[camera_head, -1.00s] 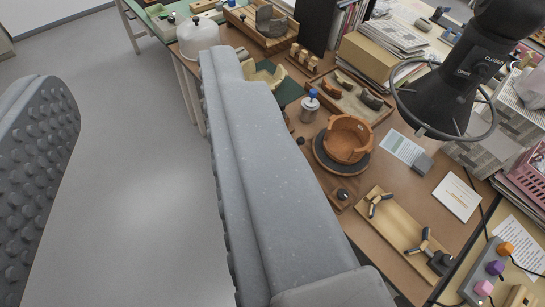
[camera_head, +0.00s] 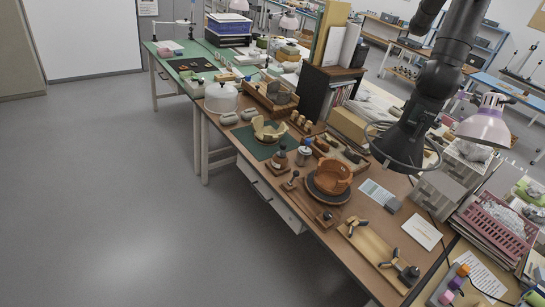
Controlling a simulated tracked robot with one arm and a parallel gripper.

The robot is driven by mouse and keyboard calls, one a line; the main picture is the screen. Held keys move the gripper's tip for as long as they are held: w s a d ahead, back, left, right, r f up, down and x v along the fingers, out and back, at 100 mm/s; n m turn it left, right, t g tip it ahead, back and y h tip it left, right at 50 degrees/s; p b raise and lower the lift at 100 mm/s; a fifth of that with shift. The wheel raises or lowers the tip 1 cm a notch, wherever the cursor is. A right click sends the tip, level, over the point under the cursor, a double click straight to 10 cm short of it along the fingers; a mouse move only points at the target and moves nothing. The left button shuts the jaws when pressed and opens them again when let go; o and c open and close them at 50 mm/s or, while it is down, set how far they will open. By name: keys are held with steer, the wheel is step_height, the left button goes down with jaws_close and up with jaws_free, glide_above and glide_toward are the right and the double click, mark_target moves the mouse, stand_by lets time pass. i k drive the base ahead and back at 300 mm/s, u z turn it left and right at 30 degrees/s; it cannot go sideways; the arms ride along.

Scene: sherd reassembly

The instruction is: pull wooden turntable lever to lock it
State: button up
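The turntable (camera_head: 314,193) is a dark round disc on the brown workbench, right of the middle of the view. A broken orange-brown clay vessel (camera_head: 335,170) stands on it. A small wooden piece with a black knob (camera_head: 327,215) lies at its front edge. A thin rod with a dark knob (camera_head: 294,175) stands just left of the turntable. I cannot tell which of these two is the lever, or whether it is locked. My gripper is not in view.
A black extraction hood (camera_head: 402,140) with a wire ring hangs over the bench's right side. A wooden board with black-handled clamps (camera_head: 375,250) lies front right. A pale broken vessel (camera_head: 268,127) sits on a green mat to the left. The grey floor (camera_head: 120,190) left is clear.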

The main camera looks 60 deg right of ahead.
mark_target(295, 173)
steer(key=z, duration=0.15)
steer(key=i, duration=0.65)
steer(key=z, duration=0.9)
steer(key=i, duration=1.05)
steer(key=z, duration=0.95)
steer(key=i, duration=0.45)
steer(key=z, duration=0.25)
